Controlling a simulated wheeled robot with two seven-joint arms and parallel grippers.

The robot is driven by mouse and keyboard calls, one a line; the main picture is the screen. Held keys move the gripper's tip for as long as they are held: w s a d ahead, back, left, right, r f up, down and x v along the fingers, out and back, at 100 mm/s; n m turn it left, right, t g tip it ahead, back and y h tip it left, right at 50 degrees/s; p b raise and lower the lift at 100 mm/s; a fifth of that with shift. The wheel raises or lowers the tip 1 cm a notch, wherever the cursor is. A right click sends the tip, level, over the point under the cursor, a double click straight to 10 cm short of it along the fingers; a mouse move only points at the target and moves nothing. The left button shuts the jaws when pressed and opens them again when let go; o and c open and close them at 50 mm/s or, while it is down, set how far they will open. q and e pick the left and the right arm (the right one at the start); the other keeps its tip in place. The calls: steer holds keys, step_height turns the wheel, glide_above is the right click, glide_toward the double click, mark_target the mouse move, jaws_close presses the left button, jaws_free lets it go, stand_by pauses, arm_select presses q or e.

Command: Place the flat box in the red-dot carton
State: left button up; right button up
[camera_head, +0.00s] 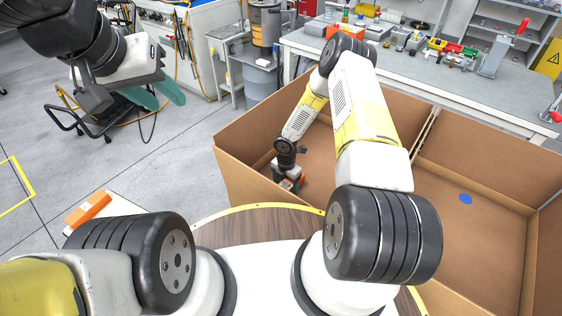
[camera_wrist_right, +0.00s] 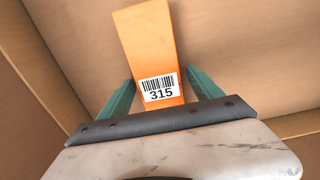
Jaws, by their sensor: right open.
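An orange flat box (camera_wrist_right: 150,45) with a barcode label reading 315 is inside the left cardboard carton (camera_head: 240,160). My right gripper (camera_head: 290,181) reaches down into that carton. In the right wrist view its two green fingers (camera_wrist_right: 160,82) are apart, with the near end of the box between them and gaps at its sides. In the head view my arm hides most of the box. The right carton (camera_head: 480,250) has a blue dot on its floor. No red dot shows. My left gripper (camera_head: 168,104) is open and empty above the floor at upper left.
A second orange piece (camera_head: 88,208) lies on a white surface at lower left. A grey workbench (camera_head: 420,75) with small parts stands behind the cartons. A wall divides the two cartons. A black cart and cables stand at upper left, with open floor in front.

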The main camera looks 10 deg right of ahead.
step_height(320, 180, up, 13)
step_height(320, 180, up, 11)
steer(key=m, duration=0.4)
glide_above(287, 185)
steer(key=w+d, duration=0.1)
steer(key=d, duration=0.2)
step_height(287, 185, up, 13)
steer(key=s+d+m+t+h, duration=0.1)
steer(key=s+d+m+t, duration=0.15)
steer(key=m, duration=0.35)
steer(key=s+r+m+t, duration=0.1)
steer(key=s+r+m, duration=0.7)
steer(key=r, duration=0.5)
steer(key=s+a+r+m+t+y, duration=0.1)
steer(key=s+r+m, duration=0.3)
steer(key=s, duration=0.3)
steer(key=s+a+r+m+t+y, duration=0.1)
steer(key=s+a+r+m+y, duration=0.1)
steer(key=s+r+m, duration=0.2)
steer(key=s, duration=0.3)
steer(key=shift+t, duration=0.35)
steer(key=shift+s+r, duration=0.1)
